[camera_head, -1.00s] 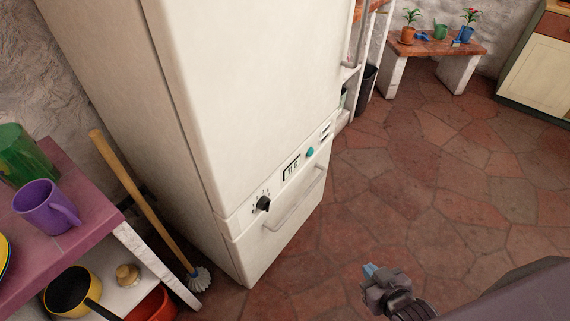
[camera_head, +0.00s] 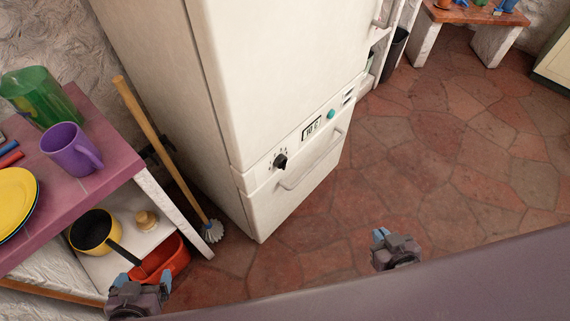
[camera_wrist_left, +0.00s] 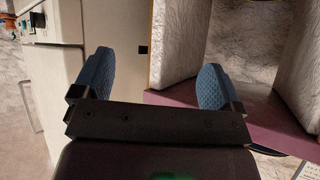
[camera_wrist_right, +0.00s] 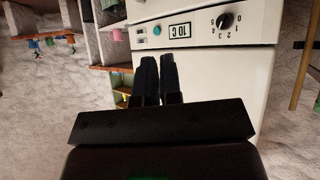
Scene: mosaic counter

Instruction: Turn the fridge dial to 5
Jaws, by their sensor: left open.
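The white fridge (camera_head: 275,90) has a control strip with a black dial (camera_head: 280,161) ringed by small marks. The dial also shows upside down in the right wrist view (camera_wrist_right: 225,20), with numbers around it; I cannot tell its exact setting. My left gripper (camera_head: 143,281) is low at the left, near the purple shelf and apart from the dial. In the left wrist view its blue fingers (camera_wrist_left: 155,85) are spread and empty. My right gripper (camera_head: 381,235) is over the floor, right of the fridge and apart from it. Its fingers (camera_wrist_right: 158,78) are together with nothing between them.
Beside the dial are a display (camera_head: 312,128) reading about 10 C, a teal button (camera_head: 331,114) and a drawer handle (camera_head: 315,162). A broom (camera_head: 160,140) leans left of the fridge. The purple shelf (camera_head: 95,185) holds a purple mug (camera_head: 70,149). Floor before the fridge is clear.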

